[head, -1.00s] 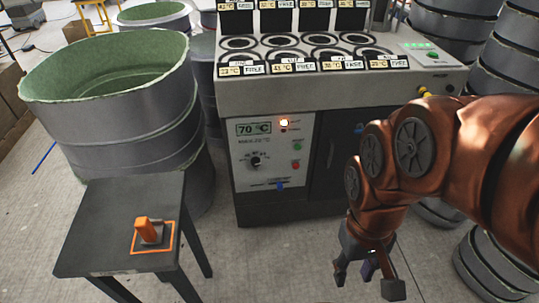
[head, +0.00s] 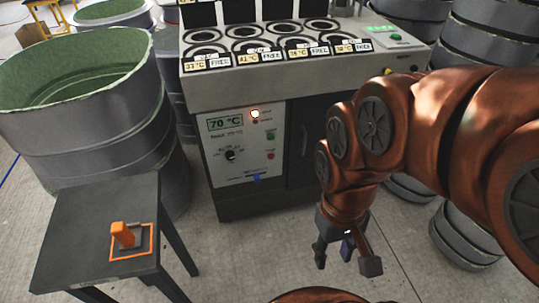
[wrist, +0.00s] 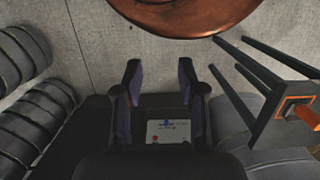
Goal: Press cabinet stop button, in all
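The cabinet (head: 255,120) stands in the middle of the head view with a white control panel (head: 222,172) on its front. The panel has a 70 °C display, a lit lamp, a dark dial, a green button (head: 271,135) and, below it, a red button (head: 271,156). The red button also shows in the wrist view (wrist: 155,138), beyond my fingers. My gripper (head: 346,262) hangs to the right of the panel, nearer to me, pointing down and apart from it. Its fingers are spread and empty, as the wrist view also shows (wrist: 160,82).
A dark small table (head: 85,225) at the left carries an orange object (head: 123,234) inside an orange square outline. Large grey drums (head: 85,110) stand behind it. Stacked dark rings (head: 465,235) stand at the right. The floor before the cabinet is clear.

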